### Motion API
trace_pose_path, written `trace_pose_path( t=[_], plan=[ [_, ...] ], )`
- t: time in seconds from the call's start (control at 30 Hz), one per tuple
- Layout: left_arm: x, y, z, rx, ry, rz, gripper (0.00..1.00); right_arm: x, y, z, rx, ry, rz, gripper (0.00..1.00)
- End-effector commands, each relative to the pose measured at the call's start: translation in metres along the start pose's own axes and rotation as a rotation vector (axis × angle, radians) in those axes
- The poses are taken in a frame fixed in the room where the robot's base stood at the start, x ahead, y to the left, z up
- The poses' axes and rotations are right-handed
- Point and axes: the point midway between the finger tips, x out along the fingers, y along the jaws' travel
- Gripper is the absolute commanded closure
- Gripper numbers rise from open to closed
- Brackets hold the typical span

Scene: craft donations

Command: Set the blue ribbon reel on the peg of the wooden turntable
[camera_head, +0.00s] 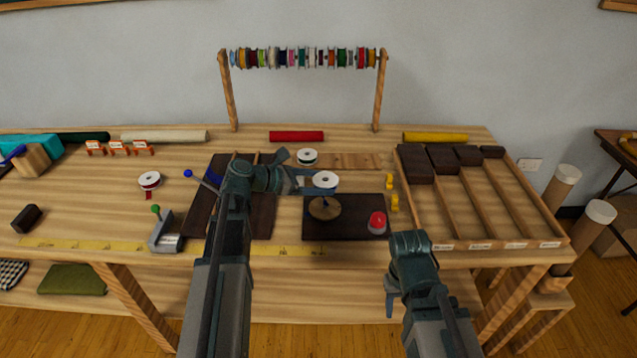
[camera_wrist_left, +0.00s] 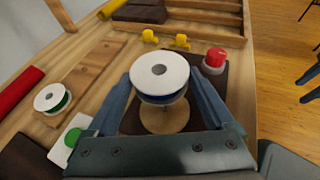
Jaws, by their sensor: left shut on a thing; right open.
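The blue ribbon reel (camera_head: 326,179) has white flanges, and its blue ribbon shows under the top flange in the left wrist view (camera_wrist_left: 160,75). My left gripper (camera_head: 316,186) is shut on it, one finger on each side. The reel is level, over the wooden turntable (camera_head: 324,209), whose round disc also shows below it in the left wrist view (camera_wrist_left: 165,118). The peg is hidden by the reel, so I cannot tell whether the reel is around it. My right gripper (camera_head: 391,302) is open and empty, in front of the table edge.
The turntable stands on a dark mat (camera_head: 350,230) beside a red button (camera_head: 377,222). A green-ribbon reel (camera_head: 307,156) lies behind, and a red-ribbon reel (camera_head: 149,180) lies left. Yellow pieces (camera_head: 394,203) and a compartment tray (camera_head: 480,205) are right. A rod of spools (camera_head: 300,57) spans the back.

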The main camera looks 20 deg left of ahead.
Motion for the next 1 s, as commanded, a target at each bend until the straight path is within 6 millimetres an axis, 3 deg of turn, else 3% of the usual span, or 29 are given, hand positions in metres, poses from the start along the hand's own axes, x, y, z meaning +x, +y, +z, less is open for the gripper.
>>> trace_pose_path(
  t=[0.7, 1.0],
  plan=[
    [0.024, 0.000, -0.059, 0.000, 0.000, 0.000, 0.66, 0.063, -0.006, -0.004, 0.000, 0.000, 0.000, 0.50],
    [0.029, 0.000, -0.070, 0.000, 0.000, 0.000, 0.66, 0.075, -0.007, -0.004, 0.000, 0.000, 0.000, 0.50]
  ],
)
